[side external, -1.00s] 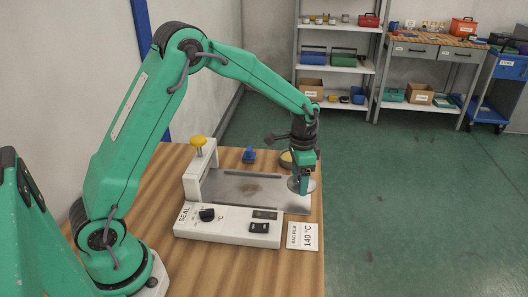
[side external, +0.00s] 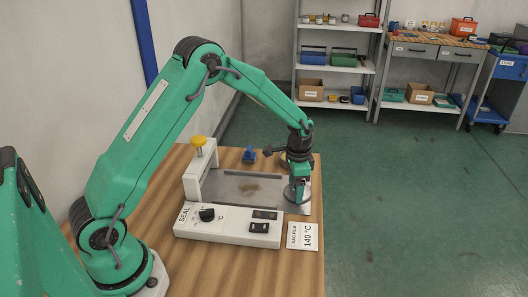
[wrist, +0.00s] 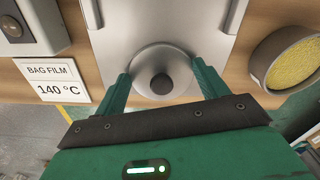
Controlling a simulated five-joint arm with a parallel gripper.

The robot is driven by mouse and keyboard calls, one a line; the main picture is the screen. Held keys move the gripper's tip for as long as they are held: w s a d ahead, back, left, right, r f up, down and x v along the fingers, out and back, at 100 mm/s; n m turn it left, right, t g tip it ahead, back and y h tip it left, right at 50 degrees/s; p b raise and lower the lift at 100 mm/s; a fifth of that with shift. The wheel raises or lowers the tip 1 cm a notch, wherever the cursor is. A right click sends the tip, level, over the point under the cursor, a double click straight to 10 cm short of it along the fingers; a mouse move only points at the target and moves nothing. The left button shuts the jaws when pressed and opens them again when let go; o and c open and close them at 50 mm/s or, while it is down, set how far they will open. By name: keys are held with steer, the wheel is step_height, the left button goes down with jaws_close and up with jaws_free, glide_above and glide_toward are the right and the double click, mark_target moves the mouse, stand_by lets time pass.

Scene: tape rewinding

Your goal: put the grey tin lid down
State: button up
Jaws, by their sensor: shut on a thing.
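The grey tin lid (wrist: 178,57) is a round grey disc with a dark knob at its middle, seen from above in the wrist view. My gripper (wrist: 162,80) is shut on it, one green finger at each side of its rim. In the side view my gripper (side external: 299,195) is low over the right end of the sealer's metal plate (side external: 225,187), and the lid (side external: 289,193) shows partly beside the fingers. I cannot tell whether the lid touches the plate.
The white sealer (side external: 215,225) has a yellow knob (side external: 198,141) and a dial. A round tin with yellow contents (wrist: 290,65) stands near the lid. A blue object (side external: 249,155) is behind the plate. A "BAG FILM 140 °C" card (side external: 302,237) lies in front.

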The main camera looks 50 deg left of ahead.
steer(key=shift+f, duration=0.1)
steer(key=o, duration=1)
steer(key=shift+c, duration=0.2)
step_height(320, 180, up, 12)
stand_by(0.3)
stand_by(0.5)
